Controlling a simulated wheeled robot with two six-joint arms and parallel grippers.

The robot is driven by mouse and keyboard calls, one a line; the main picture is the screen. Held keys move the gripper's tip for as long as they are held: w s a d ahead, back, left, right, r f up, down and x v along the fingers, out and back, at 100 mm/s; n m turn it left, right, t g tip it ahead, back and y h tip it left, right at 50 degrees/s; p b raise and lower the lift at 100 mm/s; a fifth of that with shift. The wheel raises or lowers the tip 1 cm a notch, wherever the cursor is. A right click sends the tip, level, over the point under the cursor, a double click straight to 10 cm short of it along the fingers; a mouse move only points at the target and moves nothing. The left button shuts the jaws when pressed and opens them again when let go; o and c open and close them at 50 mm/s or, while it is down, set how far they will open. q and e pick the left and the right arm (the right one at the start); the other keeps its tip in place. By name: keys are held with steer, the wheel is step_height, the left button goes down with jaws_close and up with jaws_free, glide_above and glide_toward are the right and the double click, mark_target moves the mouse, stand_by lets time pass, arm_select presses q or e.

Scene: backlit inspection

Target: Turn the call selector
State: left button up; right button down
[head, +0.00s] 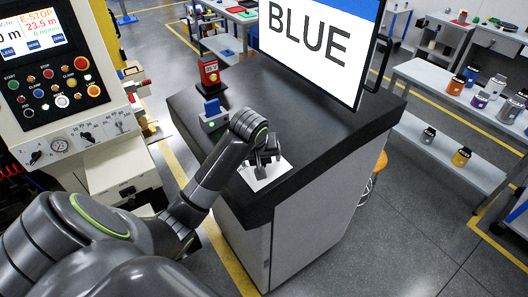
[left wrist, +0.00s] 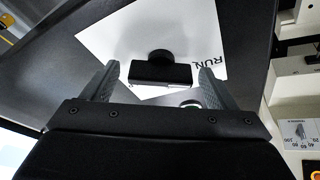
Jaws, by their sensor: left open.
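A white plate (head: 276,173) lies on the dark countertop under my left gripper (head: 263,170). In the left wrist view the white plate (left wrist: 118,40) carries the dark letters RUN and a black knob, the likely selector, with a round part (left wrist: 160,57) and a rectangular bar (left wrist: 160,74). My left gripper (left wrist: 159,78) is open, with one finger on each side of the bar and visible gaps between. I cannot tell how far the fingertips are above the plate. In the head view the gripper hides most of the knob. My right gripper is not in view.
A screen (head: 310,35) reading BLUE stands on the counter (head: 330,125). A grey box with a blue top (head: 213,115) and a red device (head: 209,72) stand at its left side. A control panel (head: 60,80) is at the left; shelves (head: 450,95) with jars are at the right.

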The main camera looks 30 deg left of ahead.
arm_select(q)
steer(key=shift+s+d+r, duration=0.1)
steer(key=shift+s+d, duration=0.05)
steer(key=shift+s, duration=0.15)
steer(key=shift+w, duration=0.1)
steer(key=c, duration=1)
